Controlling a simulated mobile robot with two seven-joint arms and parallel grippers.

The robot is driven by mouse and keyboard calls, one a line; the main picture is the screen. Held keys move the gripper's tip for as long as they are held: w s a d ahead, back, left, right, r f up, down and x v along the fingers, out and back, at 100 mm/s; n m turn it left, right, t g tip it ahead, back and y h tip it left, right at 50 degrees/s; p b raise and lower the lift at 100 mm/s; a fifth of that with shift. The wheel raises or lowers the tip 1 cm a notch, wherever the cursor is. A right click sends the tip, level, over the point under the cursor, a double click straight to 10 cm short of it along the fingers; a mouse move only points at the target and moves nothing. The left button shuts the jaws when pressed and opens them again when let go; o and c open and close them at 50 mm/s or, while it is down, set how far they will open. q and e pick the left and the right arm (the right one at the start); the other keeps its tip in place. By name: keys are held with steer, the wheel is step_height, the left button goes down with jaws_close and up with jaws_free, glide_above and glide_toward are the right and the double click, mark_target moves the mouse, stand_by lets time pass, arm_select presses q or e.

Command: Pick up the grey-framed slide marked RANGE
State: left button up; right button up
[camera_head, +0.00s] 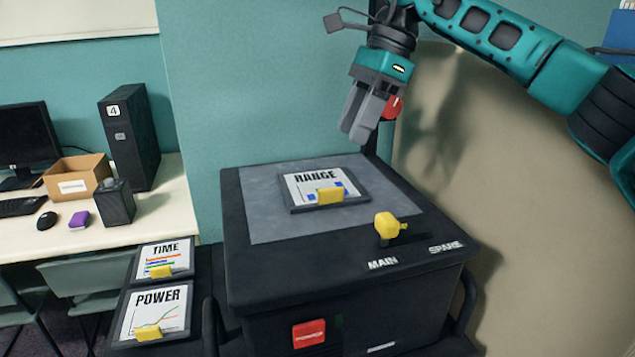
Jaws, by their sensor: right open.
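The grey-framed slide marked RANGE (300,188) lies flat on the grey top plate (268,228) of a black box. It has a white face, blue marks and a yellow tab (330,196) at its front edge. My right gripper (358,132) is above and a little right of the slide, pointing down, open, with nothing seen between its fingers. It is clear of the slide. My left gripper is not in view.
Slides marked TIME (180,254) and POWER (172,308) lie at lower left. A desk (160,200) holds a computer and a cardboard box (75,177).

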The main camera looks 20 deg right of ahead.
glide_above(331, 189)
steer(key=d, duration=0.2)
step_height(331, 189, down, 5)
steer(key=shift+w, duration=0.15)
steer(key=shift+d+x, duration=0.2)
steer(key=shift+x, duration=2.5)
steer(key=shift+c, duration=0.2)
jaws_close()
